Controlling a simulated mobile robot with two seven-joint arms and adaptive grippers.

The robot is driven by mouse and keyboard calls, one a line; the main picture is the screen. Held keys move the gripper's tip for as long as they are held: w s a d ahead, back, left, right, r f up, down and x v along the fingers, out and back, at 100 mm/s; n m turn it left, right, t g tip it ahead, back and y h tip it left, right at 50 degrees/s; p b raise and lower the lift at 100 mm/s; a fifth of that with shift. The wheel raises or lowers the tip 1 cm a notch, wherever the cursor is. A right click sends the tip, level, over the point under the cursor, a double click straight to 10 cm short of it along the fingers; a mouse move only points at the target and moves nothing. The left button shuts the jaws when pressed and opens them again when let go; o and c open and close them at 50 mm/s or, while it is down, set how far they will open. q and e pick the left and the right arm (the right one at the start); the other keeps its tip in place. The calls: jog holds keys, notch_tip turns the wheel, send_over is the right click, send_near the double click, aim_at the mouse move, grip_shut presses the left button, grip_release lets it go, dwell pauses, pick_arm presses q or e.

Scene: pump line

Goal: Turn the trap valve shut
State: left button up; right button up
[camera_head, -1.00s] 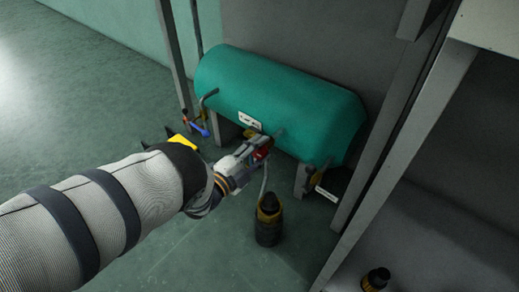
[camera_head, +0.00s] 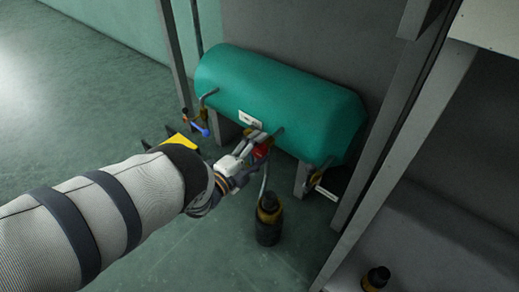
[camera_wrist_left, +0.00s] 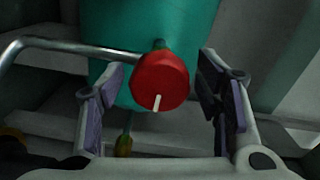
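A round red valve knob (camera_wrist_left: 160,82) with a white mark pointing down in the wrist view sits on a fitting below the teal tank. In the head view the knob (camera_head: 261,152) is partly covered by my left gripper (camera_head: 254,144). In the wrist view my left gripper (camera_wrist_left: 162,88) is open, with one finger on each side of the knob. Gaps show between the pads and the knob. My right gripper is in neither view.
The teal tank (camera_head: 285,100) has a blue-handled valve (camera_head: 200,127) at left and a pale-levered valve (camera_head: 324,192) at right. A dark bottle (camera_head: 268,222) stands on the floor just below my gripper. Grey posts flank the tank.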

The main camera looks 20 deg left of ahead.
pick_arm(q)
jog(key=shift+d, duration=0.1)
jog(key=v, duration=1.2)
